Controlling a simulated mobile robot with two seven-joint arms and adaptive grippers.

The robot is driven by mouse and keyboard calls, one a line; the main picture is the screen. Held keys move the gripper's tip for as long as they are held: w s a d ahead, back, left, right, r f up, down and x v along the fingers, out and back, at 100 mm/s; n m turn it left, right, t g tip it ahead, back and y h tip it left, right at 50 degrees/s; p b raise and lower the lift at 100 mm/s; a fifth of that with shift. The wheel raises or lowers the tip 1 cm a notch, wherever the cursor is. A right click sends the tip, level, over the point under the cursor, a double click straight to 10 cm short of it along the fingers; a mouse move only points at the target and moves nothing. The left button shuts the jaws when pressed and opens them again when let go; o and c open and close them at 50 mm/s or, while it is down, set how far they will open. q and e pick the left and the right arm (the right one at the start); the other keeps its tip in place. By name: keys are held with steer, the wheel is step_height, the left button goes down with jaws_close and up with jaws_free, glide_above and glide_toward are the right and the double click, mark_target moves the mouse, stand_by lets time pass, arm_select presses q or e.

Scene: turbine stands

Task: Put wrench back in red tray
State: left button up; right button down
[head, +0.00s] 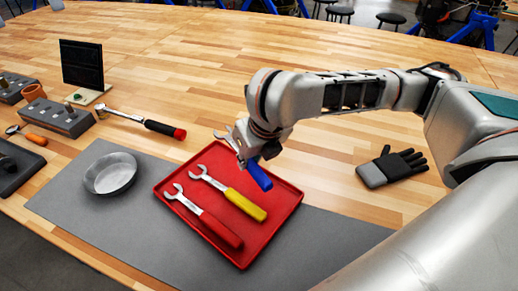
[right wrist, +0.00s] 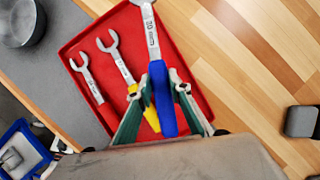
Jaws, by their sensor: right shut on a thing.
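The red tray (head: 249,252) lies on a grey mat on the table, and also shows in the right wrist view (right wrist: 84,42). Inside it lie a red-handled wrench (head: 216,228) and a yellow-handled wrench (head: 240,202), side by side. My right gripper (head: 243,158) is shut on a blue-handled wrench (head: 258,176) and holds it over the tray's far side. In the right wrist view the blue wrench (right wrist: 161,95) sits between the fingers of my right gripper (right wrist: 162,90), its metal end pointing away. I cannot tell the exact gap to the tray. My left gripper is not in view.
A metal bowl (head: 110,174) stands on the grey mat (head: 75,205) left of the tray. A black and grey glove (head: 391,168) lies to the right. Grey blocks (head: 57,118) and a dark panel (head: 83,65) stand at the left.

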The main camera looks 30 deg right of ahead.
steer(key=d+f+n+b, duration=0.1)
steer(key=f+n+y+b, duration=0.1)
steer(key=f+b, duration=0.1)
steer(key=d+f+n+b, duration=0.1)
steer(key=n+b, duration=0.1)
steer(key=shift+w+d+f, duration=0.15)
steer(key=shift+d+f, duration=0.1)
steer(key=shift+d, duration=0.05)
steer(key=shift+f, duration=0.5)
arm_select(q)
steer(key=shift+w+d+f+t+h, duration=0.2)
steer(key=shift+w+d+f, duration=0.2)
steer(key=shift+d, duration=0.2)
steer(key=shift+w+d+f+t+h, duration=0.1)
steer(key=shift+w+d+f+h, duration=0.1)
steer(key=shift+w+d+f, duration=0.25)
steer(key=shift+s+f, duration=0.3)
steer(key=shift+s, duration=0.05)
arm_select(e)
steer(key=shift+f, duration=0.15)
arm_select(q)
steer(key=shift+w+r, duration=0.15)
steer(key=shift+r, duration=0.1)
arm_select(e)
steer(key=shift+f, duration=0.6)
